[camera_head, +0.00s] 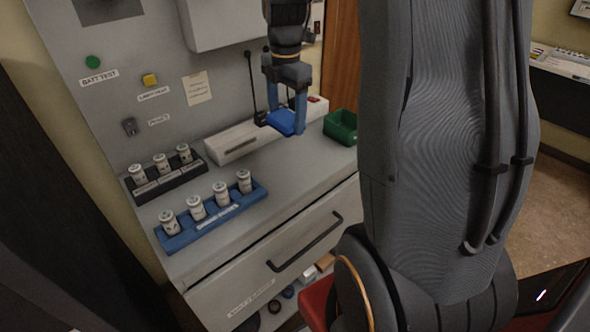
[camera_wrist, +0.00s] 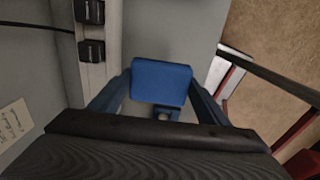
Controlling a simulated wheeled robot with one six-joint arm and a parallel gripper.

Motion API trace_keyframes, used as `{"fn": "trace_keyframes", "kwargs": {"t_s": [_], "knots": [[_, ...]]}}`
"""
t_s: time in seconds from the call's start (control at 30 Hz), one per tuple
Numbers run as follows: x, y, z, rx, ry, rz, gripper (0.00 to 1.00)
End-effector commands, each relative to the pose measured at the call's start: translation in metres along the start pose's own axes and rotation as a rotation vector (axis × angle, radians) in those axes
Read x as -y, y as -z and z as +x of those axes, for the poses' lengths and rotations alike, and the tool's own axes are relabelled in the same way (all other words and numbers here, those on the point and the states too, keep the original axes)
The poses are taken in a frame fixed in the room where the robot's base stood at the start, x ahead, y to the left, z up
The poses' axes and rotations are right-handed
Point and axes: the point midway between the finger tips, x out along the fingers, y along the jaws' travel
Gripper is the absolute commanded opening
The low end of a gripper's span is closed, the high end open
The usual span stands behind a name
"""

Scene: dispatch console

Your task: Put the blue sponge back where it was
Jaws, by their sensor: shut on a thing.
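The blue sponge (camera_head: 284,122) is between the fingers of my gripper (camera_head: 286,118), near the back right of the grey console top. In the wrist view the sponge (camera_wrist: 161,82) fills the space between the two blue fingers of my gripper (camera_wrist: 160,95). My gripper is shut on it. I cannot tell whether the sponge's underside touches the console top. A small pale round thing shows just below the sponge in the wrist view, partly hidden.
A green bin (camera_head: 341,127) stands just right of the sponge. A pale power strip (camera_head: 240,142) lies to its left. A black rack (camera_head: 165,178) and a blue tray (camera_head: 212,217) hold white cylinders. A drawer (camera_head: 285,255) with a black handle is below.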

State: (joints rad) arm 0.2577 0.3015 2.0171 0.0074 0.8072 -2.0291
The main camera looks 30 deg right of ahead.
Motion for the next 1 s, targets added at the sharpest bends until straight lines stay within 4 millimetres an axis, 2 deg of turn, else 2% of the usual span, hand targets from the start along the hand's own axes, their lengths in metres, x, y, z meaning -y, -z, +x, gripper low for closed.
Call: {"fn": "trace_keyframes", "kwargs": {"t_s": [0.1, 0.3, 0.6, 0.77, 1.0], "knots": [[0.015, -0.011, 0.008, 0.001, -0.002, 0.003, 0.34], [0.028, -0.016, 0.015, -0.001, 0.001, 0.0, 0.34], [0.03, -0.016, 0.06, -0.001, 0.002, -0.001, 0.34], [0.03, -0.016, 0.073, -0.001, 0.002, -0.002, 0.34], [0.031, -0.016, 0.103, -0.001, 0.001, -0.002, 0.34]]}}
